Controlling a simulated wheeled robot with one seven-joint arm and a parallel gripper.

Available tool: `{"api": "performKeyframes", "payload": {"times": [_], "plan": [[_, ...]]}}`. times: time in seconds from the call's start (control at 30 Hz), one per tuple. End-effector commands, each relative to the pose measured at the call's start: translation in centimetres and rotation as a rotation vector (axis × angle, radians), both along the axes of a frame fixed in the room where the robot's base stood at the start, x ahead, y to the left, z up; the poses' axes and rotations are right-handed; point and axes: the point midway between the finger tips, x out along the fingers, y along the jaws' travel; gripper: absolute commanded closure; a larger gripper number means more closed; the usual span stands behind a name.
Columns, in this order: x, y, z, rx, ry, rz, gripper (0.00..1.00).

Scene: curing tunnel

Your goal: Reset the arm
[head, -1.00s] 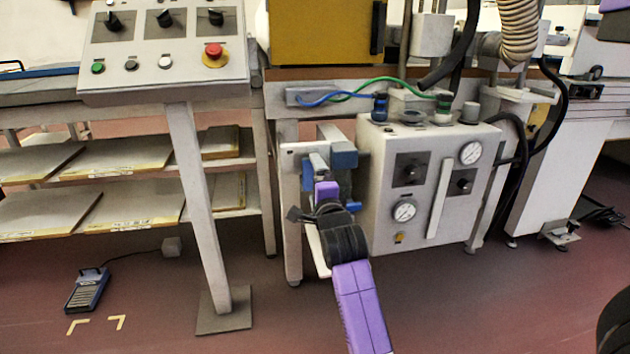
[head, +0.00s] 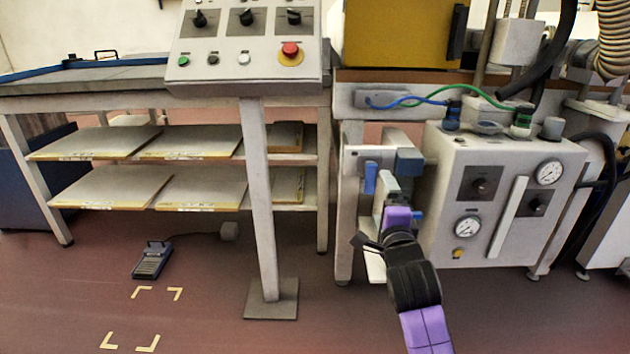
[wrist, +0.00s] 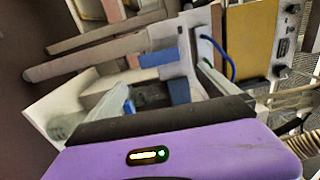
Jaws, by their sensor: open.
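My gripper (wrist: 166,92) is open in the wrist view, with one finger on each side of a gap and nothing seen held between them. In the head view my arm's purple and black end (head: 398,235) reaches up from the bottom right of centre. It points at a pale bracket with blue blocks (head: 408,161) on the front of the machine. The bracket's blue parts (wrist: 178,75) also show close beyond the fingers in the wrist view. I cannot tell whether the fingers touch the bracket.
A grey box with gauges (head: 500,190) stands close right of my arm. A control panel with a red stop button (head: 291,50) stands on a post (head: 262,190) to the left. A foot pedal (head: 152,260) and corner marks lie on otherwise open floor at lower left.

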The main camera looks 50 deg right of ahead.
Motion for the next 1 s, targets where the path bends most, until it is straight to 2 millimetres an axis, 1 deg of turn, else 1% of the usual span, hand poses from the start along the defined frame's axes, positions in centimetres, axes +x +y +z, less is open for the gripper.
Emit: {"api": "performKeyframes", "payload": {"times": [0.23,0.33,0.37,0.47,0.5,0.53,0.57,0.6,0.67,0.7,0.77,0.8,0.87,0.9,0.97,1.0], "plan": [[0.0,0.0,0.0,-0.006,0.007,0.000,0.02],[0.1,0.0,0.3,-0.057,0.050,0.003,0.02],[0.1,0.1,0.5,-0.086,0.068,0.006,0.02],[0.5,0.7,2.1,-0.225,0.137,0.024,0.02],[0.8,1.4,3.1,-0.297,0.165,0.037,0.02],[1.0,2.0,3.5,-0.351,0.191,0.046,0.02],[1.0,2.6,3.7,-0.406,0.220,0.057,0.02],[1.1,3.8,3.8,-0.480,0.262,0.076,0.02],[1.0,5.7,3.5,-0.594,0.327,0.105,0.02],[0.9,7.2,3.2,-0.671,0.369,0.128,0.02],[0.6,9.7,2.3,-0.791,0.436,0.165,0.02],[0.2,11.4,1.7,-0.866,0.475,0.189,0.02],[-0.6,13.9,0.6,-0.971,0.529,0.226,0.02],[-1.2,15.6,-0.2,-1.035,0.560,0.248,0.02],[-2.2,17.9,-1.3,-1.123,0.602,0.283,0.02],[-3.0,19.5,-2.1,-1.177,0.625,0.306,0.02]]}}
